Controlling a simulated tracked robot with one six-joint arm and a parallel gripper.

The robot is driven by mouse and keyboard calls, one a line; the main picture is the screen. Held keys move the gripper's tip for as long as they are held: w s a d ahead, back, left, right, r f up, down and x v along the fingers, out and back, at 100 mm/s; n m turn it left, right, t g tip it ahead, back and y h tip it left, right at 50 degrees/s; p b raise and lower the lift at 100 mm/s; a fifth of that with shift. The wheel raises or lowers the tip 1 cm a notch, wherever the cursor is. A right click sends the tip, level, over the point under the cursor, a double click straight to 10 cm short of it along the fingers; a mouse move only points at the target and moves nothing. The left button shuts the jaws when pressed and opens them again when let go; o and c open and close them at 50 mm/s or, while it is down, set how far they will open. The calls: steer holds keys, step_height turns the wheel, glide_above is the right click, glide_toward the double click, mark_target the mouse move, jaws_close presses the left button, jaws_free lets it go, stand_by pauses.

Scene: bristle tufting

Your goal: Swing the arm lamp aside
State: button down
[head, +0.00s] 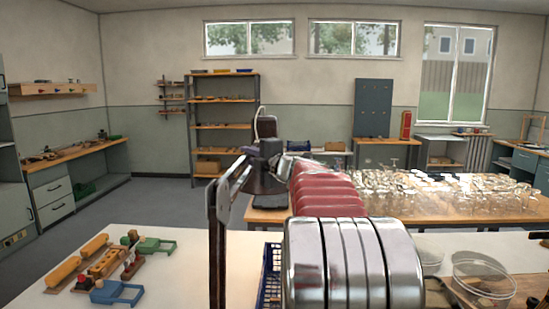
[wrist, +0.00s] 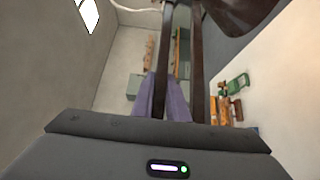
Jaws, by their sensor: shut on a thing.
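The arm lamp has a dark upright post (head: 217,255) near the middle of the front table. Its slanting double-bar arm (head: 234,180) leads up to a dark lampshade (head: 264,207). In the wrist view, the two dark lamp bars (wrist: 197,60) run away from my gripper, and part of the shade (wrist: 240,12) fills the top right. My gripper (wrist: 164,82) has purple fingers, shut with the left-hand bar between them. In the head view, a dark body at the lamp hides part of its joint, and the exact grip is too small to see.
The white front table (head: 190,260) holds yellow rollers (head: 64,273), a blue frame (head: 116,292) and a green frame (head: 157,246) at left. A blue crate (head: 270,275) stands right of the post. Clear dishes (head: 484,275) are at right. Many glasses (head: 490,193) cover the table behind.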

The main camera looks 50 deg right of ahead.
steer(key=w+a+n+y, duration=0.2)
steer(key=w+a+y, duration=0.1)
steer(key=w+a, duration=0.1)
steer(key=shift+w+a+f, duration=0.35)
steer(key=shift+w+f, duration=0.05)
steer(key=shift+w, duration=0.2)
steer(key=c, duration=1.7)
jaws_free()
steer(key=shift+r, duration=0.15)
steer(key=shift+c, duration=0.2)
steer(key=shift+r, duration=0.1)
steer(key=shift+s, duration=0.1)
steer(key=s, duration=1.3)
steer(key=shift+s+d, duration=0.15)
steer(key=shift+s, duration=0.2)
